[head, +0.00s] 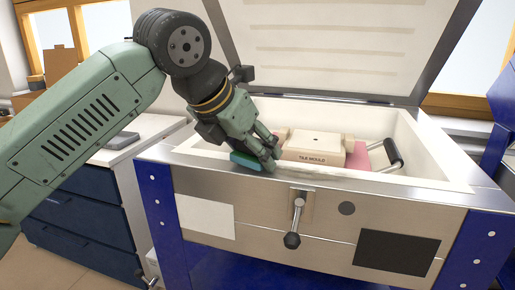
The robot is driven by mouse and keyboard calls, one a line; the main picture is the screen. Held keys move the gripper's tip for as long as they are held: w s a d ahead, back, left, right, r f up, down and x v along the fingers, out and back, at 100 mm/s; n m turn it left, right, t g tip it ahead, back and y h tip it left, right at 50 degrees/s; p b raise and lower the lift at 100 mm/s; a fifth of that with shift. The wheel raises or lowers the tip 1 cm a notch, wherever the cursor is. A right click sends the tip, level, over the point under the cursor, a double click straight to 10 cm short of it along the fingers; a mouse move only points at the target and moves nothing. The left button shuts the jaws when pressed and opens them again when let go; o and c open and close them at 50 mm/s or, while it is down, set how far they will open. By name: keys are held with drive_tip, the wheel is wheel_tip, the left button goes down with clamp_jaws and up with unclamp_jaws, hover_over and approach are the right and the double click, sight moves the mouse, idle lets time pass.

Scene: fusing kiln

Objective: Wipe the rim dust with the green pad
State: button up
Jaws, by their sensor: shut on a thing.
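My gripper (268,152) is shut on the green pad (246,161), a flat teal-green block. The gripper reaches down over the front left part of the kiln (240,183), and the pad is at the inner edge of the front rim (345,181). I cannot tell whether the pad touches the rim. A faint pale, uneven strip of dust (318,174) shows along the front rim to the right of the pad. The pad's far side is hidden by the fingers.
Inside the kiln stands a beige block marked "TILE MOULD" (313,148), close right of my gripper, on a pink surface (357,157). A black-handled tool (392,152) lies at the right. The open lid (320,45) rises behind. A latch handle (297,215) hangs in front.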

drive_tip(key=shift+a+f, duration=0.1)
drive_tip(key=shift+r+p, duration=2.35)
drive_tip(key=shift+r, duration=0.65)
drive_tip(key=shift+r+p, duration=1.25)
drive_tip(key=shift+r, duration=0.35)
drive_tip(key=shift+f, duration=0.2)
drive_tip(key=shift+f+b, duration=3)
drive_tip(key=shift+f, duration=0.65)
drive_tip(key=shift+f+b, duration=0.55)
drive_tip(key=shift+f, duration=0.15)
